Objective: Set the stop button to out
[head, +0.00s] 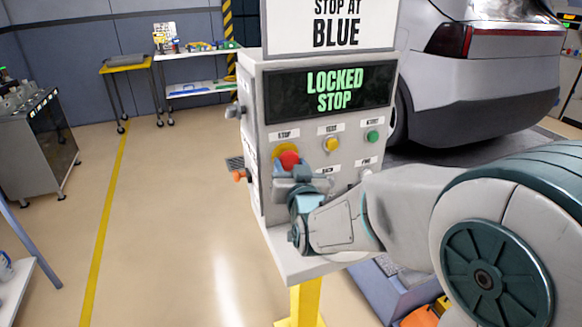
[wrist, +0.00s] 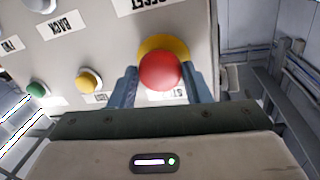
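The stop button (head: 289,159) is a red mushroom head on a yellow ring at the upper left of the grey control panel (head: 350,155). Its display (head: 335,90) reads "LOCKED STOP" in green. My gripper (head: 289,172) is at the panel, just below and in front of the button. In the wrist view the red button (wrist: 160,70) lies between the two fingers of my gripper (wrist: 160,88), which stand apart on either side of it. A small gap seems to show beside the red head; whether a finger touches it is hard to tell.
A yellow button (head: 332,144) and a green button (head: 373,136) sit right of the stop button. An orange-handled part (head: 240,175) sticks out of the panel's left side. A silver car (head: 480,75) stands behind right. Open floor (head: 170,220) lies left.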

